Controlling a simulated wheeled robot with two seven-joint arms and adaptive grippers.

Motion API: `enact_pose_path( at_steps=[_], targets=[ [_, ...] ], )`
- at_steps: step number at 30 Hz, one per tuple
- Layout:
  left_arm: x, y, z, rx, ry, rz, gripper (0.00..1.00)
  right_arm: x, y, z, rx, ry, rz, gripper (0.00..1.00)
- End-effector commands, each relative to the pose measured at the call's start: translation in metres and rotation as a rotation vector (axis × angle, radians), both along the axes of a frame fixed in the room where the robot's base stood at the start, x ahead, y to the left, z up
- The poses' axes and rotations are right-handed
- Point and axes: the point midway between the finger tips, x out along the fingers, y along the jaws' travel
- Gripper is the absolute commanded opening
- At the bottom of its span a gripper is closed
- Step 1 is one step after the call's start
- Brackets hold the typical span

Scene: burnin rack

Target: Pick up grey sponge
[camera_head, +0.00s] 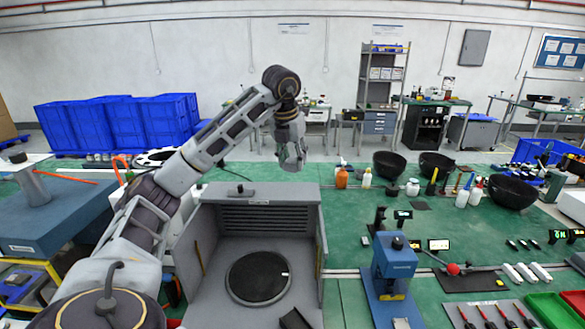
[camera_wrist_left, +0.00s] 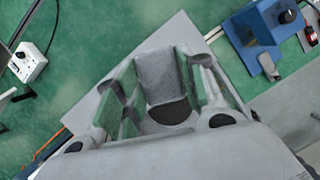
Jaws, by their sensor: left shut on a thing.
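The grey sponge (camera_wrist_left: 157,74) shows in the left wrist view as a rough grey block between the two fingers. My left gripper (camera_head: 292,158) is shut on it. In the head view the gripper is raised behind the grey open box, pointing down; the sponge is hard to tell from the grey fingers there. My right gripper is not in view.
A grey open box (camera_head: 208,245) with a black disc (camera_head: 257,277) stands in front. A blue device (camera_head: 393,262) is right of it. Bottles and black bowls (camera_head: 390,164) stand further right on the green table (camera_head: 345,225).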

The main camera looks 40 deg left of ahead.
Motion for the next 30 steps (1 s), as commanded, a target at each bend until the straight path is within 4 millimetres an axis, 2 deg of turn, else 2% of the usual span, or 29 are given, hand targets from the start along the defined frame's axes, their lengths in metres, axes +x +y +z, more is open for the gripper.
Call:
enact_pose_path(
  at_steps=[7,17,30],
  targets=[
    [0.000,0.000,0.018,0.000,0.000,0.000,0.27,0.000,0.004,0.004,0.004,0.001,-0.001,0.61],
    [0.000,0.000,0.022,0.000,0.001,0.000,0.27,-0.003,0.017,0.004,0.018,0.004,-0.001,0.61],
    [0.000,0.000,0.021,0.000,0.001,0.000,0.27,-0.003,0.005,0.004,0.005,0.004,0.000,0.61]
  ],
)
